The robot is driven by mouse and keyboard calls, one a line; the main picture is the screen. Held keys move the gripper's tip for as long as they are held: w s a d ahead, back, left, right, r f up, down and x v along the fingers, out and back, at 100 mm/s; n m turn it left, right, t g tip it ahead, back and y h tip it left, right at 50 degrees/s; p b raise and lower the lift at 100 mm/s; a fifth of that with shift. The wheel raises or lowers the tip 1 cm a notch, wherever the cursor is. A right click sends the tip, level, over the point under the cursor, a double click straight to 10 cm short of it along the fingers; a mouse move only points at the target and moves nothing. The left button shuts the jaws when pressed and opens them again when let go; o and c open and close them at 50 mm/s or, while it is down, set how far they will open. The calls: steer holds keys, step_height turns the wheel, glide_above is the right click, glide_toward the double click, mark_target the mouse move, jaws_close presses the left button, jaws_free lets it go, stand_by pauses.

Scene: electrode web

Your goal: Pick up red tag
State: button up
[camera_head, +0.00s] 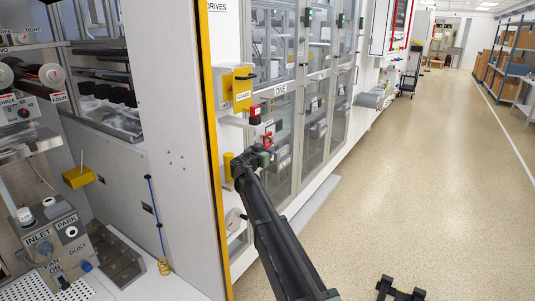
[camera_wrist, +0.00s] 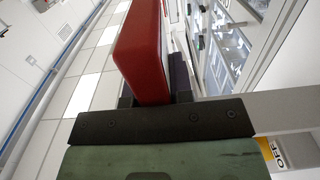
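The red tag (camera_wrist: 143,50) stands up between the two dark fingers of my gripper (camera_wrist: 155,97) in the wrist view, large and close to the camera. A paler face shows along its right side. In the head view my gripper (camera_head: 264,150) is in front of the cabinet doors, with the small red tag (camera_head: 269,135) rising from its tip. The fingers appear closed on the tag's lower end, which they hide.
A yellow cylinder (camera_head: 229,167) is just left of my gripper. Glass cabinet doors (camera_head: 314,120) stand close behind. The floor (camera_head: 420,170) to the right is open.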

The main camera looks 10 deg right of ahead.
jaws_close()
steer(key=shift+r, duration=0.25)
steer(key=shift+s+d+r+p, duration=0.3)
steer(key=shift+r+p, duration=0.3)
steer(key=shift+p, duration=0.25)
steer(key=s+d, duration=1.1)
steer(key=d, duration=0.1)
steer(key=shift+s+d, duration=0.3)
steer(key=shift+f, duration=0.15)
